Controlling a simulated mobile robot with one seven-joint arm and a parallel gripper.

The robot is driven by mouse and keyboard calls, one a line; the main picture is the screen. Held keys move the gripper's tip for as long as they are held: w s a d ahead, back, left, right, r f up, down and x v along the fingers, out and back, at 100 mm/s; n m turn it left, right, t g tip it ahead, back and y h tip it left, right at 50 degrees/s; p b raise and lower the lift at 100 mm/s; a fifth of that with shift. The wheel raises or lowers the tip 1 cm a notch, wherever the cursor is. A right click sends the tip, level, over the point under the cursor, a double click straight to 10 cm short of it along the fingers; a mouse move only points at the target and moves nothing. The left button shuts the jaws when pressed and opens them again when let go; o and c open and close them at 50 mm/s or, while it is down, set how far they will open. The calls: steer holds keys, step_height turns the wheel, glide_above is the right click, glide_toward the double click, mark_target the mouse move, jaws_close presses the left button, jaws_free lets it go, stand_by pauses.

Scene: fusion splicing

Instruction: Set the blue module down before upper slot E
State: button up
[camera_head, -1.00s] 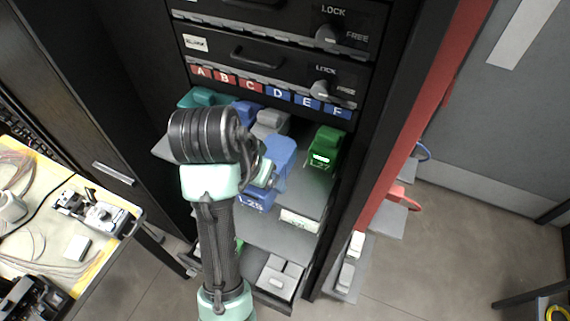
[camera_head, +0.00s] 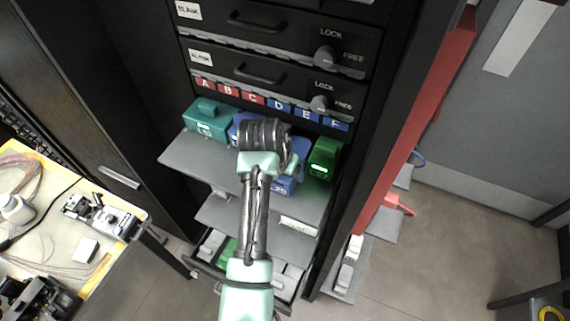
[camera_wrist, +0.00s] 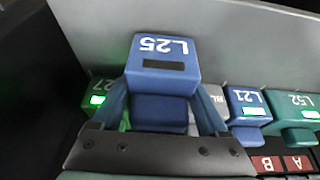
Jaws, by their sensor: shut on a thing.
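The blue module marked L25 (camera_wrist: 162,82) is between the two fingers of my gripper (camera_wrist: 165,108) in the wrist view. In the head view its lower front (camera_head: 286,186) shows beside my wrist, over the grey shelf (camera_head: 215,165); I cannot tell whether it touches the shelf. It lies roughly in line with the blue label E (camera_head: 307,115), just left of the green module (camera_head: 324,159) under label F. My wrist hides most of the module and the fingertips in the head view.
A teal module (camera_head: 207,119) stands under label A. Another blue module, L21 (camera_wrist: 247,107), and a partly hidden grey one (camera_wrist: 214,96) stand between it and L25. The rack's right post is close beside the green module. The shelf's front left is bare.

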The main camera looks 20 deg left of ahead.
steer(key=shift+w, duration=0.1)
steer(key=shift+f, duration=0.2)
steer(key=o, duration=1.5)
steer(key=shift+r, duration=0.15)
steer(key=b+v, duration=0.2)
steer(key=v, duration=1)
steer(key=shift+b, duration=0.3)
